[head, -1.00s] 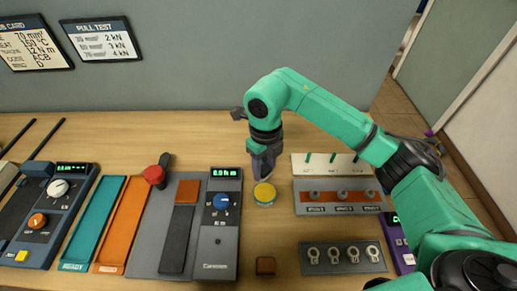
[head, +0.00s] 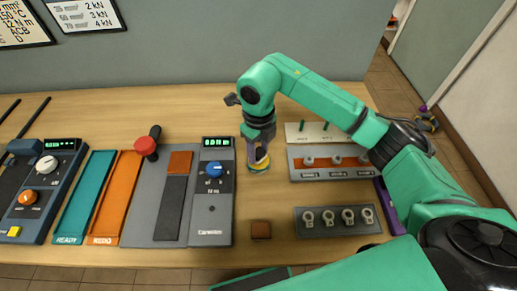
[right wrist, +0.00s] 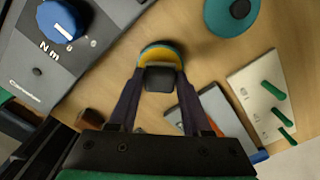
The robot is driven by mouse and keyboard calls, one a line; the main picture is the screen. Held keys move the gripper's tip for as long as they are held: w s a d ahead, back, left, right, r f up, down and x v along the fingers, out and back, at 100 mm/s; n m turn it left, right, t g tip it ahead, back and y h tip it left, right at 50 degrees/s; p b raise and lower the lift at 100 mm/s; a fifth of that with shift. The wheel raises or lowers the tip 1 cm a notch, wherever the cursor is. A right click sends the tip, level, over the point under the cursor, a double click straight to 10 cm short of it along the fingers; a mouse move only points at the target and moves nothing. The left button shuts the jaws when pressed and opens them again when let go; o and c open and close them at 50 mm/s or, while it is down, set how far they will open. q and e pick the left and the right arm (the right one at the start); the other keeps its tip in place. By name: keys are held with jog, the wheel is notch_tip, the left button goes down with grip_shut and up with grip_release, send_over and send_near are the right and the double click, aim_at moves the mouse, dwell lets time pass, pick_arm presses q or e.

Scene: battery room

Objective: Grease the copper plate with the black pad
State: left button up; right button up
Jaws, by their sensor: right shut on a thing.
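My right gripper (head: 257,157) is shut on the black pad, a small dark block (right wrist: 160,79) between its fingertips in the right wrist view. It is right over a round tin with yellow contents and a teal rim (head: 258,168), which also shows in the right wrist view (right wrist: 160,55). The pad overlaps the tin's near edge there; I cannot tell whether it touches the yellow. A copper-coloured square plate (head: 180,161) lies at the far end of a dark strip on the grey tester, left of the gripper. My left gripper is out of view.
The tester's panel with blue knob (head: 214,170) stands between plate and tin. A brown block (head: 261,229) lies in front of the tin. A grey rack with ring lugs (head: 338,228) and a grey-orange holder (head: 300,174) are to the right. A teal disc (right wrist: 232,14) lies beyond.

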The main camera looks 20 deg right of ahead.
aim_at(259, 151)
jog(key=shift+s+f+b, duration=0.1)
jog(key=shift+f+b, duration=0.5)
dwell(1.6)
jog(key=shift+r+p, duration=2.25)
jog(key=shift+r, duration=1.35)
